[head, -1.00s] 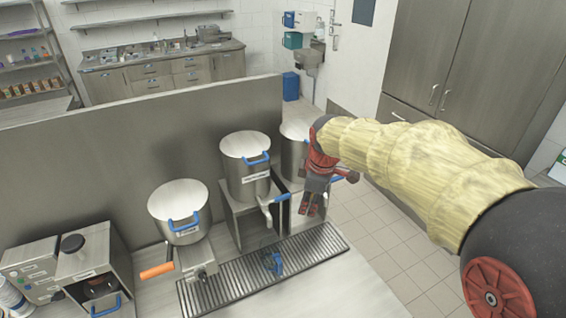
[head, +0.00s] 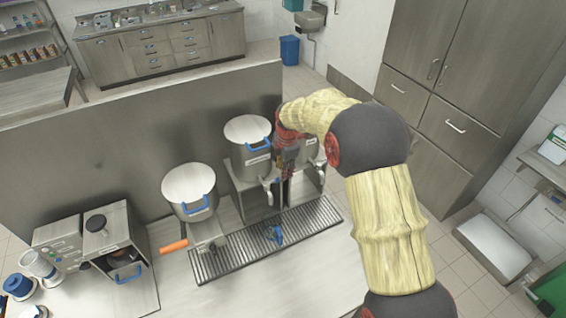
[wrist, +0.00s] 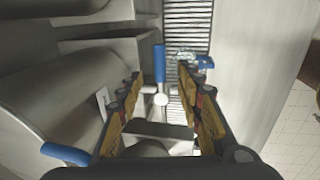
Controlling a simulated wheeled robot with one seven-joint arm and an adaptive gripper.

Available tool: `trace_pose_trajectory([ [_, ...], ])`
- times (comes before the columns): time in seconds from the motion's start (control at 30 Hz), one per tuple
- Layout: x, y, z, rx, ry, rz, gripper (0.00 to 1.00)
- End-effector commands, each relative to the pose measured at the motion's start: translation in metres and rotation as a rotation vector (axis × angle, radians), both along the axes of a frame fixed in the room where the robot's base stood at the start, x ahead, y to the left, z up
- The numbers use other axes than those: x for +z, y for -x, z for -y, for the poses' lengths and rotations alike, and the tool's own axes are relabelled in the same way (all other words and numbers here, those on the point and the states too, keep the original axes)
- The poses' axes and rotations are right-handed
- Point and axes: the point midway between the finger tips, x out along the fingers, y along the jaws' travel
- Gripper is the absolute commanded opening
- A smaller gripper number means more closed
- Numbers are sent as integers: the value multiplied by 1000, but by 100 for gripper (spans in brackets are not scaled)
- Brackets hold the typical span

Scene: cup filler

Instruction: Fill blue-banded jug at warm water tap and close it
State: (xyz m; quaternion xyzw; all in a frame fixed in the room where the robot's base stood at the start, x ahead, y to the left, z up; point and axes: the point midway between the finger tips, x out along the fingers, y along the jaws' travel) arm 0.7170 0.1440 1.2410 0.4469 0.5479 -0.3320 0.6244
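The jug (head: 275,235), small with blue parts, stands on the drip grate in the head view. In the wrist view it (wrist: 204,62) shows partly behind the right finger. A tap with a blue lever (wrist: 160,62) and a silver knob-like joint lies between my fingers in the wrist view. My gripper (wrist: 160,76) is open, one finger on each side of the lever, with no clear contact. In the head view my gripper (head: 287,172) is beside the middle steel urn (head: 249,150), pointing down. The urn labels are too small to read.
The drip grate (head: 235,257) runs along the front of the urns. A right urn (head: 309,150) is mostly behind my arm. A steel partition (head: 110,150) stands behind. The counter in front is clear.

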Motion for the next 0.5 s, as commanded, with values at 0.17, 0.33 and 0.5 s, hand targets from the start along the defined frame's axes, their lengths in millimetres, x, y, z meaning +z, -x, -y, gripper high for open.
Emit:
trace_pose_trajectory([
  [0.17,-25,-4,-2,0,1,-2,36],
  [0.33,-40,-7,-3,-1,0,-1,36],
  [0.5,-45,-9,-4,-1,-1,1,36],
])
